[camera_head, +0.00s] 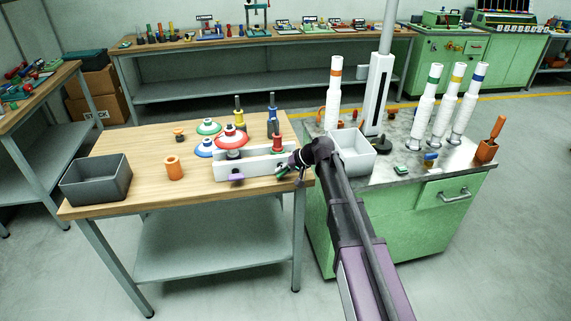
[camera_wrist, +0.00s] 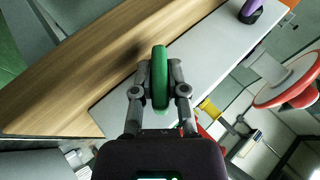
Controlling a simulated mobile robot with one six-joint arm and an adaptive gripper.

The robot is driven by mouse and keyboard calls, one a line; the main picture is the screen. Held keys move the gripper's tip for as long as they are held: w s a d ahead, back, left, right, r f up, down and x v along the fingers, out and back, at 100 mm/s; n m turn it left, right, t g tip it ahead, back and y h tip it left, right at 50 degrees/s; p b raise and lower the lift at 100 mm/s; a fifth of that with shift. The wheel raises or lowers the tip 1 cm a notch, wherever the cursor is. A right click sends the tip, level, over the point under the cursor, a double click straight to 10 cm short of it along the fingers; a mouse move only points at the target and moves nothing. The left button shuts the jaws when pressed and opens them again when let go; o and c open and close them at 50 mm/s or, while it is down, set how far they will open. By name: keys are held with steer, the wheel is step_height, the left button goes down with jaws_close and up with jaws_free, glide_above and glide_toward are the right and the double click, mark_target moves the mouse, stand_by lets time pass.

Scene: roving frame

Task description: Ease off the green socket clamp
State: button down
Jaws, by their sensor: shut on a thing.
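The green socket clamp shows as a long green handle (camera_wrist: 159,70) in the wrist view, upright between my fingers. In the head view a small green part (camera_head: 280,171) shows at the right end of the long white fixture (camera_head: 262,168), beside my gripper (camera_head: 288,167). My gripper (camera_wrist: 159,95) is shut on the green handle, one finger on each side. The white fixture also fills the middle of the wrist view (camera_wrist: 205,50), behind the handle. How the clamp meets the fixture is hidden by my fingers.
A purple clamp knob (camera_head: 236,178) sits on the fixture's front. A red-and-white disc piece (camera_head: 231,139) stands at the fixture. An orange cylinder (camera_head: 173,168) and a grey bin (camera_head: 96,180) stand on the wooden table. A white bin (camera_head: 354,153) lies right, on the green cabinet (camera_head: 400,210).

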steer(key=h+p, duration=0.2)
steer(key=h, duration=0.2)
steer(key=shift+a+n+t+p, duration=0.15)
steer(key=shift+n+t+p, duration=0.15)
steer(key=shift+n+t, duration=0.1)
steer(key=shift+n+t+h+p, duration=0.4)
steer(key=shift+h, duration=1.4)
steer(key=c, duration=0.7)
jaws_free()
steer(key=shift+w+f, duration=0.1)
steer(key=shift+f, duration=0.05)
steer(key=shift+o, duration=0.2)
